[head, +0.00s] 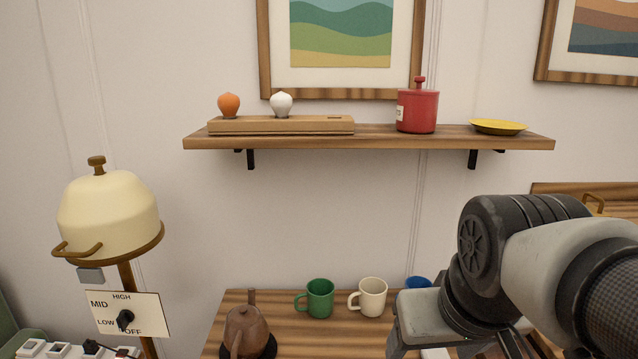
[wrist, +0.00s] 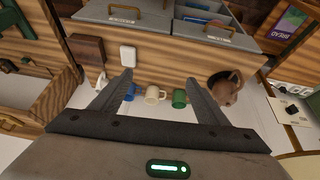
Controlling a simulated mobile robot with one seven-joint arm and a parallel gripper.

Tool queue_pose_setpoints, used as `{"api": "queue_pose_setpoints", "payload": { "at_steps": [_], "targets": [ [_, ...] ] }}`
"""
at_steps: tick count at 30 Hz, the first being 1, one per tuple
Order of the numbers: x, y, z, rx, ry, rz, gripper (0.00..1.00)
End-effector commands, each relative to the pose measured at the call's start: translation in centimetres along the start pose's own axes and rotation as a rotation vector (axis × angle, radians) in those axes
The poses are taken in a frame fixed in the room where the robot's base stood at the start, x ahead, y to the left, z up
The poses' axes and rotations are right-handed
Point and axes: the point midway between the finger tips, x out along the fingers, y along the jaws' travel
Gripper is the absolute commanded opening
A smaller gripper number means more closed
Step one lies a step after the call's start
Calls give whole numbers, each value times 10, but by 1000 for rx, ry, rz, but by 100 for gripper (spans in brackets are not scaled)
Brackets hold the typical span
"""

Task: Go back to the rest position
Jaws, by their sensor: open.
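My gripper (wrist: 158,86) is open in the wrist view, with its two dark fingers apart and nothing between them. Past the fingertips stand a blue mug (wrist: 130,92), a cream mug (wrist: 154,95) and a green mug (wrist: 179,98). In the head view my arm comes in from the right, and the gripper (head: 402,335) is partly visible low in the picture, above the wooden tabletop (head: 290,335). There the green mug (head: 320,299) and cream mug (head: 372,297) are left of my arm. The blue mug (head: 418,283) is mostly hidden behind it.
A brown teapot (head: 246,326) stands at the table's left. A wall shelf (head: 370,143) holds a wooden block with orange and white bulbs, a red pot (head: 417,110) and a yellow plate (head: 498,127). A cream lamp (head: 110,220) with a dial panel stands left. Grey drawers (wrist: 200,34) show in the wrist view.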

Motion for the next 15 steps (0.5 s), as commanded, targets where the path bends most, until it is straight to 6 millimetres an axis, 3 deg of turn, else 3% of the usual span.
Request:
{"api": "queue_pose_setpoints", "payload": {
  "at_steps": [4,5,15],
  "targets": [
    [-6,-8,23,30,52,-26,69],
    [-22,-6,12,30,47,-24,69],
    [-95,-3,-24,29,43,-22,69]
  ]
}}
